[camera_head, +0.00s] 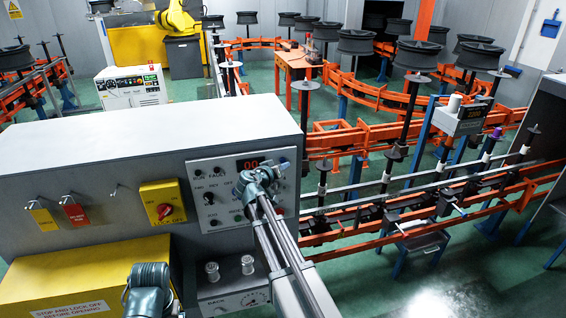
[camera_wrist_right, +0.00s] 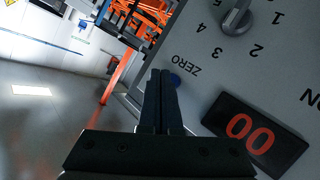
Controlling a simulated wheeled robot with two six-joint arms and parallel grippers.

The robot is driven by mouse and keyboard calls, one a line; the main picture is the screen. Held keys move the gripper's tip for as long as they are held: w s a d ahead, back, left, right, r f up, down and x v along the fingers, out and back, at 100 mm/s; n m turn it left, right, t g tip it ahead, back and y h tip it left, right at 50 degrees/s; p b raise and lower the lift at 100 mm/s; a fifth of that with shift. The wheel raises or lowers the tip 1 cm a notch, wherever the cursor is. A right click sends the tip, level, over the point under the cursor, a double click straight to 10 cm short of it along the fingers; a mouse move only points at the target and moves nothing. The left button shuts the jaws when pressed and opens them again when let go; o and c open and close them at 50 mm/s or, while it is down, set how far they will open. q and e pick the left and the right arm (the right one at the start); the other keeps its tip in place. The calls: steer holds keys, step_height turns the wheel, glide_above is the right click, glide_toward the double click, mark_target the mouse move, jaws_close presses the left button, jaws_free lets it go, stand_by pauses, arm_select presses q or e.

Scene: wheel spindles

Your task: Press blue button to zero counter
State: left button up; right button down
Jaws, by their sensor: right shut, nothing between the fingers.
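The blue button (camera_wrist_right: 175,79) is a small round button beside the word ZERO in the right wrist view. The tips of my right gripper (camera_wrist_right: 160,76) are shut and empty, and overlap the button's left edge in that view; I cannot tell whether they touch it. The counter (camera_wrist_right: 250,132) shows red 00; it also shows in the head view (camera_head: 250,163). My right gripper (camera_head: 258,180) is in front of the grey control panel (camera_head: 203,168) in the head view and hides the button there. A part of my left arm shows at the bottom, but its gripper does not.
A rotary knob (camera_wrist_right: 237,17) with numbers sits near the button. A yellow switch box (camera_head: 163,202) and hanging tags are left of the panel. A small grey box (camera_head: 232,285) with two knobs is below. Orange conveyor rails (camera_head: 400,140) with wheel spindles run at the right.

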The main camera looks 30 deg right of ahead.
steer(key=s, duration=0.2)
steer(key=s+a, duration=0.1)
steer(key=s, duration=0.2)
steer(key=shift+a, duration=0.1)
stand_by(0.3)
steer(key=shift+w, duration=0.1)
stand_by(0.6)
steer(key=s+a+f+n+g+y+b, duration=0.25)
steer(key=s+a+f+b, duration=0.2)
steer(key=a+f, duration=0.4)
steer(key=s+a+f+n+g+y+b, duration=0.1)
steer(key=s+a+f+n+y+b, duration=0.15)
steer(key=s+a+f, duration=0.5)
steer(key=s+a+f+n+g+y+b, duration=0.1)
steer(key=s+a+f+g+y+b, duration=0.2)
steer(key=a+f, duration=0.7)
steer(key=s+a+f+n+g+y+b, duration=0.1)
steer(key=s+a+f+n+y+b, duration=0.2)
steer(key=s+a, duration=0.6)
steer(key=shift+s+a+n+g+b, duration=0.3)
steer(key=shift+s+a+g+b, duration=0.1)
steer(key=shift+s, duration=0.4)
